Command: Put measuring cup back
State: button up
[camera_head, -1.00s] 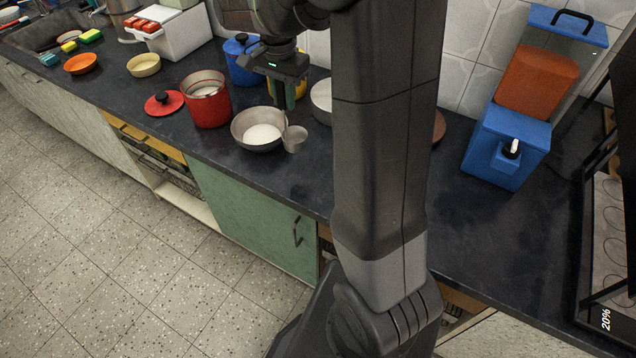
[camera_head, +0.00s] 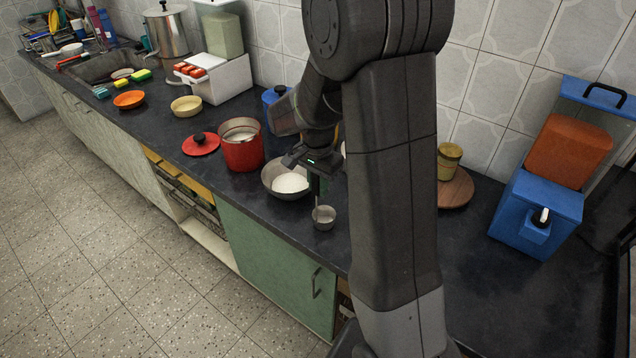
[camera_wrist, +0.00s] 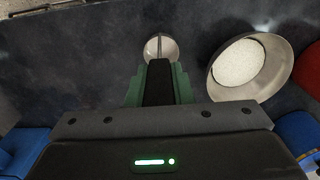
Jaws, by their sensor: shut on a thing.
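The measuring cup (camera_head: 324,220) is a small steel cup with an upright handle. It is to the lower right of the steel bowl (camera_head: 270,186), which holds white powder (camera_head: 290,183). My gripper (camera_head: 317,192) points down and is shut on the cup's handle. In the wrist view the cup (camera_wrist: 152,47) shows just beyond my fingers (camera_wrist: 158,72), apart from the bowl (camera_wrist: 222,92) at right. The cup is on or just above the dark counter; I cannot tell which. Its inside looks empty.
A red pot (camera_head: 243,155) and its red lid (camera_head: 201,146) stand left of the bowl. A wooden board (camera_head: 458,192) with a yellow cup (camera_head: 449,160) and a blue dispenser (camera_head: 535,215) are at right. My arm hides some counter. The counter's front edge is close to the cup.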

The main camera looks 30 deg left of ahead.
jog(key=shift+f, duration=0.25)
jog(key=o, duration=0.9)
jog(key=shift+r, duration=0.1)
notch_tip(320, 180, up, 12)
jog(key=shift+r+b, duration=0.15)
jog(key=shift+b, duration=0.15)
